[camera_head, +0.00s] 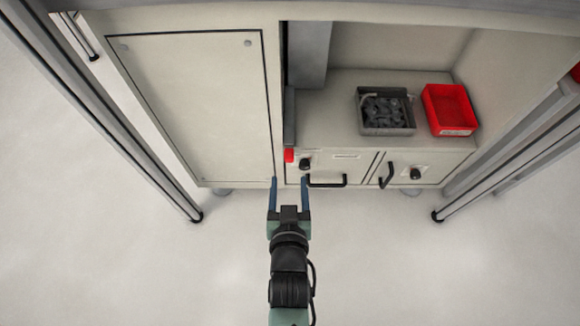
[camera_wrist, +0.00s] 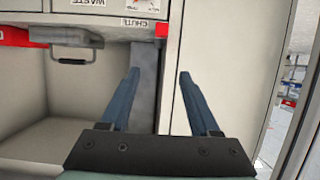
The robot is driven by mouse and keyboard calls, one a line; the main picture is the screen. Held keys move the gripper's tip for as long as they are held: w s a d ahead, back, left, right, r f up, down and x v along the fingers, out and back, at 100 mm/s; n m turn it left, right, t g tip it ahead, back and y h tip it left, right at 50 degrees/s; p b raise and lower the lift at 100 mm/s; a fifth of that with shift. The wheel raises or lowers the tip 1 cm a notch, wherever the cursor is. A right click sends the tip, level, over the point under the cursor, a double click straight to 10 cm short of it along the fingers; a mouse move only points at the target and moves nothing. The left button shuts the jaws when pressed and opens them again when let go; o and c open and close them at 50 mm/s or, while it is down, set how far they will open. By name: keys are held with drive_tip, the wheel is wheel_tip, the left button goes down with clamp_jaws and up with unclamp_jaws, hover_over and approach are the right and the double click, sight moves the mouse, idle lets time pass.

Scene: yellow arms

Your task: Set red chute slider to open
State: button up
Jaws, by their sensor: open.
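The red chute slider (camera_head: 289,155) is a small red block at the cabinet front, at the lower end of a narrow grey upright strip (camera_head: 289,115). It also shows in the wrist view (camera_wrist: 161,30), next to an upside-down chute label (camera_wrist: 138,23). My gripper (camera_head: 289,180) is open and empty, its two blue fingers pointing at the cabinet. In the head view the slider lies just beyond the gap between the fingertips. In the wrist view it lies above and between the fingertips (camera_wrist: 158,74). I see no contact with it.
A black knob (camera_head: 306,163) and drawer handle (camera_head: 328,181) are close right of the slider. A flat door panel (camera_head: 195,105) is left. A grey bin of parts (camera_head: 387,130) and a red bin (camera_head: 450,132) stand on the shelf. Floor before the cabinet is clear.

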sight(289, 160)
drive_tip(key=w+f+b, duration=0.2)
drive_tip(key=w, duration=0.1)
drive_tip(key=w+f+b, duration=0.2)
drive_tip(key=w+f, duration=0.1)
drive_tip(key=w, duration=0.1)
drive_tip(key=w+f+b, duration=0.2)
drive_tip(key=w, duration=0.1)
drive_tip(key=shift+w+f+b, duration=0.35)
drive_tip(key=shift+w+f, duration=0.05)
clamp_jaws()
idle(1.2)
